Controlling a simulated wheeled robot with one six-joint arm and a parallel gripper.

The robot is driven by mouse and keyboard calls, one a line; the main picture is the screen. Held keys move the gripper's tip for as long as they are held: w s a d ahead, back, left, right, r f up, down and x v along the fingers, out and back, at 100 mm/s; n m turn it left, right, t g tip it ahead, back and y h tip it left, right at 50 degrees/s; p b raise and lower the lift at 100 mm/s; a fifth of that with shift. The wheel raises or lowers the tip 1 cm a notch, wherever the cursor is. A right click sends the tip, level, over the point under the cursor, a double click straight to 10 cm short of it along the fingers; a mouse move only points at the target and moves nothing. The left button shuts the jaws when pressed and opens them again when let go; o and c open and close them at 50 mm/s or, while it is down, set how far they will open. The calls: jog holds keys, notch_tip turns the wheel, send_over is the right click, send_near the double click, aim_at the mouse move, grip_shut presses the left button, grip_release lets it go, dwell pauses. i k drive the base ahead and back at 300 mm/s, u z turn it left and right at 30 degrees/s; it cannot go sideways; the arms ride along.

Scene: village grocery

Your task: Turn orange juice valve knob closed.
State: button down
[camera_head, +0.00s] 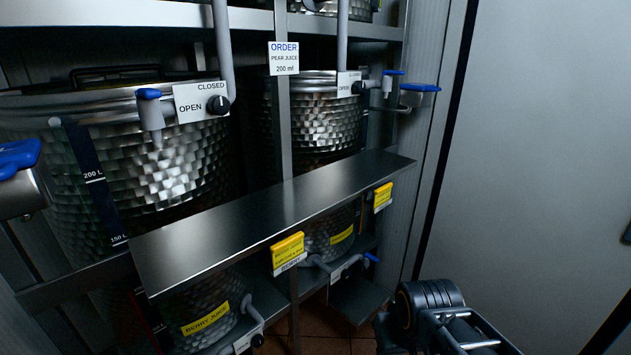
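No label that reads orange juice shows, so I cannot tell which valve is the orange juice one. A black valve knob (218,104) sits on a white OPEN/CLOSED plate (190,108) at the upper left tank. A second black knob (357,88) sits on a similar plate at the upper right tank. A lower knob (257,340) shows near the tank labelled BERRY JUICE (206,318). Part of my arm shows at the lower right; my gripper is not visible.
A dark metal shelf (270,215) juts out across the middle, with yellow tags on its front edge. Blue-handled taps (149,94) stick out from the tanks. An order sign (284,58) reads pear juice, 200 ml. A pale wall (545,150) fills the right side.

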aim_at(346, 273)
jog(key=u, duration=0.45)
jog(key=k, duration=0.6)
jog(key=u, duration=0.85)
jog(key=k, duration=0.55)
jog(key=z, duration=0.3)
jog(key=i, duration=1.7)
jog(key=z, duration=1.1)
jog(key=i, duration=0.7)
